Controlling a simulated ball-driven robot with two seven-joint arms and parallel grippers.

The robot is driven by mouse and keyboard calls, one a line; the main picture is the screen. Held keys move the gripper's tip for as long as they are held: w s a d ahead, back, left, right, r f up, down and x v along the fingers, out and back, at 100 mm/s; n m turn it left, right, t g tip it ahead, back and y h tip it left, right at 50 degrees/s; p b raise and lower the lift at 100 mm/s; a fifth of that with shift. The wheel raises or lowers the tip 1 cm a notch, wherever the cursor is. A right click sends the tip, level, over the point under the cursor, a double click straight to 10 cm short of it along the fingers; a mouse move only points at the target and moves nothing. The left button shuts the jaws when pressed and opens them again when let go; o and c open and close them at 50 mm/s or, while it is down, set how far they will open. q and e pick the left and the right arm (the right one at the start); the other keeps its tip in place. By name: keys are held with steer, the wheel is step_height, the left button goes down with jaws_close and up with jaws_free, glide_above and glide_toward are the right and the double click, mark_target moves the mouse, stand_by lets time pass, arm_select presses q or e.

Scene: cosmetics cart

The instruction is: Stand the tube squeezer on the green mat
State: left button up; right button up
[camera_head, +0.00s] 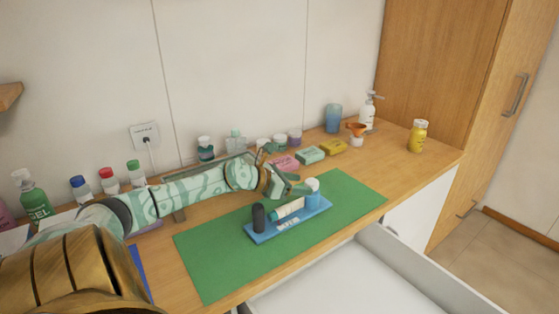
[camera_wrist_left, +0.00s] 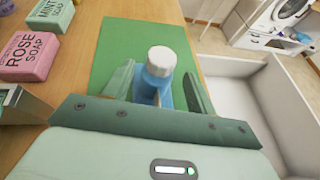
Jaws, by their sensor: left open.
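The green mat (camera_head: 215,262) lies on the wooden counter. On it is a long blue tray-like base (camera_head: 262,236) bearing a dark upright cylinder (camera_head: 258,217), a lying teal-and-white tube (camera_head: 288,209) and an upright white-capped blue piece (camera_head: 312,185). I cannot tell which of these is the tube squeezer. My left gripper (camera_head: 301,185) is open at the right end of the base, beside the white-capped piece. In the left wrist view, that piece (camera_wrist_left: 161,62) shows between the two spread fingers (camera_wrist_left: 160,78); contact cannot be told. The mat (camera_wrist_left: 118,38) shows there too. My right gripper is not in view.
Pink (camera_head: 285,163), mint (camera_head: 310,154) and yellow soaps (camera_head: 333,147) lie behind the mat. Several bottles and jars line the wall. A yellow bottle (camera_head: 417,136) stands at the right on clear counter. An open white drawer (camera_head: 385,270) juts out in front.

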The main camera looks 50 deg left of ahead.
arm_select(q)
steer(key=p+v, duration=0.2)
steer(key=v, duration=0.5)
